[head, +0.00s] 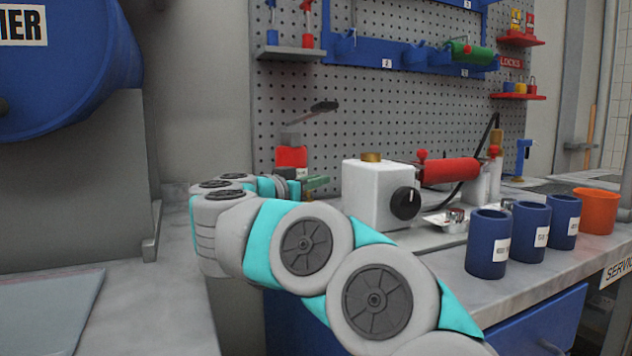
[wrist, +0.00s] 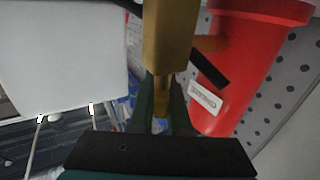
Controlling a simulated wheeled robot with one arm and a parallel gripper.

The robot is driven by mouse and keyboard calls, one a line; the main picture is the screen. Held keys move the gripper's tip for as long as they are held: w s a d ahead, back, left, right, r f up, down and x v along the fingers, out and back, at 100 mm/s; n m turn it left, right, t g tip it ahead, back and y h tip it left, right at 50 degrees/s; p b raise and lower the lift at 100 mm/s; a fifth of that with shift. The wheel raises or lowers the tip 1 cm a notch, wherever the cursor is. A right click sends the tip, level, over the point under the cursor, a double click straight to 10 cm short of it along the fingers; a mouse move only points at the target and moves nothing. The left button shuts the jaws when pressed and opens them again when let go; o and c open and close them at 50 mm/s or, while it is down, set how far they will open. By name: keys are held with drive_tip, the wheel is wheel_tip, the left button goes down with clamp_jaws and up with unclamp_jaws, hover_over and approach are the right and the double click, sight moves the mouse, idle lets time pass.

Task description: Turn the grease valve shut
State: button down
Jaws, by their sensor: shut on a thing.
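A brass-coloured piece (wrist: 170,35) runs down the middle of the wrist view. Its narrow lower end lies between the two dark green fingers of my gripper (wrist: 161,105), which are shut on it. It appears to be part of the grease valve, though the valve's whole shape does not show. Beside it is a red body (wrist: 245,65) with a white label, and a short black bar (wrist: 210,70) crosses in front. In the head view my gripper (head: 316,183) is at the back of the bench, between a red block (head: 292,157) and a white box; the brass piece is hidden there.
The white box (head: 365,195) with a black knob stands right of my gripper. A red roller (head: 450,171) is behind it. Blue cups (head: 488,245) and an orange cup (head: 594,212) line the bench front. A pegboard (head: 420,105) closes off the back.

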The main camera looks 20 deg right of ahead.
drive_tip(key=shift+r+p, duration=0.2)
drive_tip(key=shift+p, duration=0.25)
drive_tip(key=shift+r+m+g+h+p, duration=0.15)
drive_tip(key=shift+m+g+h+p, duration=0.3)
drive_tip(key=shift+g+p, duration=0.6)
drive_tip(key=shift+s+d+f+m+g+h+p, duration=0.1)
drive_tip(key=shift+s+f+m+g+h+p, duration=0.1)
drive_tip(key=shift+m+g, duration=0.35)
drive_tip(key=shift+s+f+m+g+h+p, duration=0.1)
drive_tip(key=shift+m+g+h, duration=0.05)
drive_tip(key=shift+m+g, duration=0.3)
drive_tip(key=shift+s+d+m+g, duration=0.1)
drive_tip(key=shift+s+m+g, duration=0.1)
drive_tip(key=shift+m+g, duration=0.8)
drive_tip(key=shift+g+h, duration=0.3)
drive_tip(key=shift+g, duration=0.15)
drive_tip(key=c, duration=0.9)
unclamp_jaws()
